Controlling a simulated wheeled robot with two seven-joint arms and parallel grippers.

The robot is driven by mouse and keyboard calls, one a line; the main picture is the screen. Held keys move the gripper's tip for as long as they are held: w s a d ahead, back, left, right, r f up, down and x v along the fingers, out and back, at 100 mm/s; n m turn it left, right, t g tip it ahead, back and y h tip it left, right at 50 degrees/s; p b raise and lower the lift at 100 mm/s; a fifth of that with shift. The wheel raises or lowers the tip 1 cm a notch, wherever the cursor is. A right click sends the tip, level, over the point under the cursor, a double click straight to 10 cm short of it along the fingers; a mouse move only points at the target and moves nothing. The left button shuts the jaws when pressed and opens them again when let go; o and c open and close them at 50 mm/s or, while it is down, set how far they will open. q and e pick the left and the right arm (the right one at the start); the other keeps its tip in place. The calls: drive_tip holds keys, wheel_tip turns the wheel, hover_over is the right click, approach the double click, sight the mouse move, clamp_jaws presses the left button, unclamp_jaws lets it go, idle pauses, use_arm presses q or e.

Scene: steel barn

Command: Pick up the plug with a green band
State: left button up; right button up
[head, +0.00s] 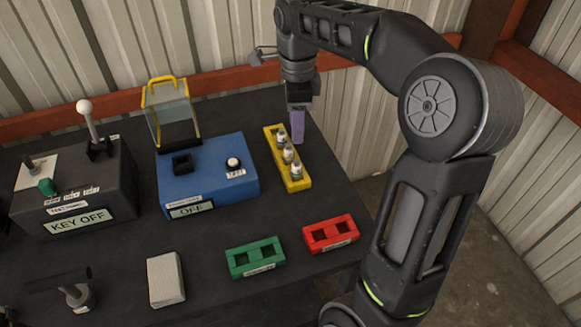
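A yellow rack (297,185) on the dark table holds upright plugs with pale, silvery tops. Three show: a near plug (296,171), a middle plug (288,156) and a far plug (281,141). No green band can be made out on them at this size. My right gripper (297,125) points down at the far right side of the rack, beside the far plug. Its purple fingers are seen edge-on, so their gap and anything between them are hidden. My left gripper cannot be made out in this view.
A blue tester box (205,185) with a clear, yellow-edged cover stands left of the rack. A green tray (255,257), a red tray (331,233) and a pale block (165,279) lie in front. A black key box (75,195) with a lever stands at left.

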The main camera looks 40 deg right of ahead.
drive_tip(key=b, duration=0.6)
hover_over(297, 161)
drive_tip(key=f, duration=0.6)
drive_tip(key=shift+w+a+f, duration=0.15)
drive_tip(key=shift+w, duration=0.05)
drive_tip(key=shift+p, duration=0.3)
drive_tip(key=shift+f, duration=1.25)
drive_tip(key=shift+s+f+p, duration=0.1)
drive_tip(key=shift+f+p, duration=0.4)
drive_tip(key=shift+f, duration=2.1)
